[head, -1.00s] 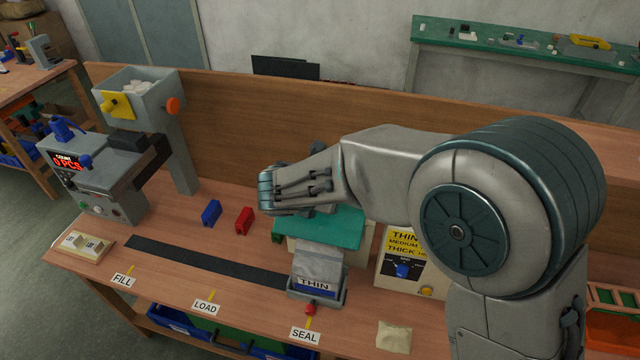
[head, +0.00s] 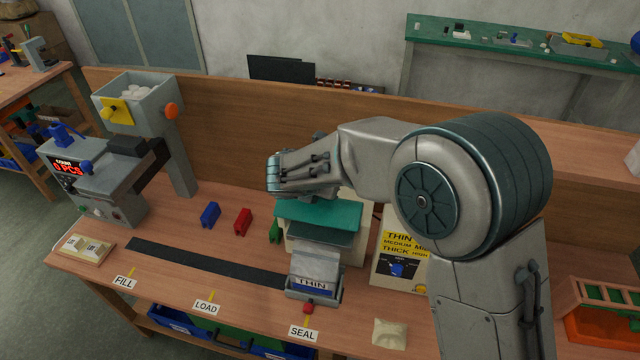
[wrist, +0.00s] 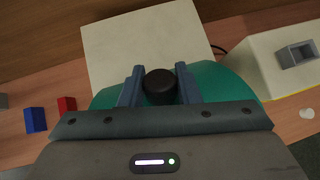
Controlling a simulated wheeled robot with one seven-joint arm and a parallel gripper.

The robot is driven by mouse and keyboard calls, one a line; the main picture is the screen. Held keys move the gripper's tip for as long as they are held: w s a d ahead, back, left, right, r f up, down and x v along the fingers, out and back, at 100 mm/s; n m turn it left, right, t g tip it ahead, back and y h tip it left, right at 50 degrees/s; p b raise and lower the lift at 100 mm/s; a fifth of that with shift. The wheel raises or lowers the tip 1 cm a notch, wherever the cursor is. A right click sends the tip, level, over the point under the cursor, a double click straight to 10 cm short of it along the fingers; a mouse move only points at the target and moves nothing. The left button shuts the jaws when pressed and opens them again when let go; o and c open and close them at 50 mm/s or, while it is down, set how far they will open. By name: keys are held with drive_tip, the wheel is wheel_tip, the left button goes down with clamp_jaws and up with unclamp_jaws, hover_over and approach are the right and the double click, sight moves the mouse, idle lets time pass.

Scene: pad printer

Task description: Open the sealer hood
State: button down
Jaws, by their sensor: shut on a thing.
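The sealer (head: 354,240) stands at the SEAL station, with its teal hood (head: 335,216) on top. The hood's front edge is raised, and a darker green surface shows beneath it. In the wrist view, the teal hood (wrist: 213,82) lies under my gripper (wrist: 159,78). The two blue-grey fingers are shut on a round dark knob (wrist: 160,90) on the hood. In the head view my wrist is above the hood and hides the fingers and knob. A pouch marked THIN (head: 315,268) stands in a grey holder in front of the sealer.
Blue (head: 210,214), red (head: 242,221) and green (head: 275,231) blocks stand left of the sealer. A settings box (head: 401,262) with a blue dial is close on its right. A wooden back panel (head: 235,140) rises behind. A small packet (head: 390,333) lies at the front.

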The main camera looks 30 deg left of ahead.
drive_tip(key=shift+a, duration=0.2)
drive_tip(key=c, duration=1.1)
unclamp_jaws()
drive_tip(key=shift+a+f, duration=0.1)
drive_tip(key=shift+a, duration=0.05)
drive_tip(key=b+v, duration=0.2)
drive_tip(key=v, duration=1.1)
drive_tip(key=shift+s+r, duration=0.2)
drive_tip(key=shift+r, duration=0.15)
